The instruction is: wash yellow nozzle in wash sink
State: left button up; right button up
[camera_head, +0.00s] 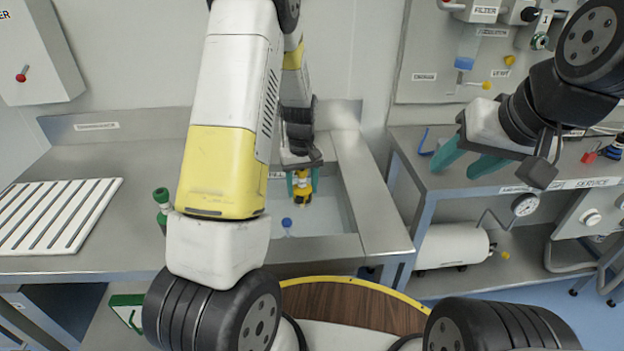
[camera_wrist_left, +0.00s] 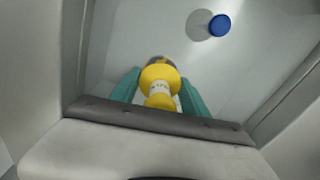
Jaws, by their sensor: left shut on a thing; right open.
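The yellow nozzle (camera_head: 302,188) is held between the green fingers of my left gripper (camera_head: 302,186), which is shut on it. I cannot tell whether the nozzle touches water. My right gripper (camera_head: 470,158) is open and empty, at the right over the service bench.
A small blue round thing (camera_head: 287,222) is in the sink, also in the left wrist view (camera_wrist_left: 220,25). The service bench (camera_head: 440,182) is on the right.

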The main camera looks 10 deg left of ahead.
aim_at(303, 202)
pick_arm(q)
notch_tip(303, 202, up, 11)
dwell(0.7)
dwell(0.4)
jog(key=shift+f, duration=8.5)
